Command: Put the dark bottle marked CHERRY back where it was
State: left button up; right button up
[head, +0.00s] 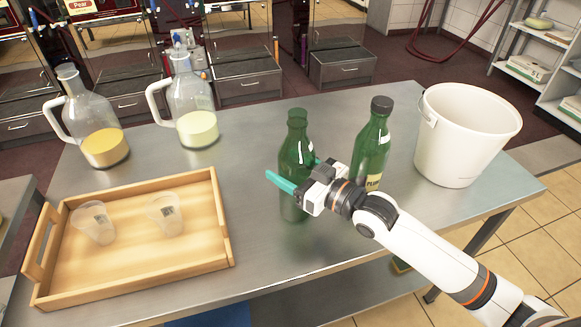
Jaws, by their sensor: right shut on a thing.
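A dark green bottle (296,145) without a cap stands upright near the middle of the metal table, and no CHERRY marking shows on its visible side. My right gripper (298,172) is shut on it around its body. I cannot tell whether its base touches the table. A second dark green bottle (372,142) with a black cap stands to the right, its label partly hidden by my right gripper and arm but seeming to read PLUM. My left gripper is not in view.
A white bucket (465,135) stands at the table's right end. Two glass jugs, one with orange liquid (104,148) and one with pale liquid (197,128), stand at the back left. A wooden tray (215,222) with two clear cups is front left. The table's (262,240) front middle is clear.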

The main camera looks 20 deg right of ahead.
jog(key=o, duration=1.4)
jog(key=shift+f, duration=0.1)
jog(key=shift+s+d, duration=0.1)
jog(key=v, duration=1.1)
jog(key=shift+s+d+b, duration=0.15)
jog(key=shift+s+b, duration=0.2)
jog(key=shift+b, duration=0.1)
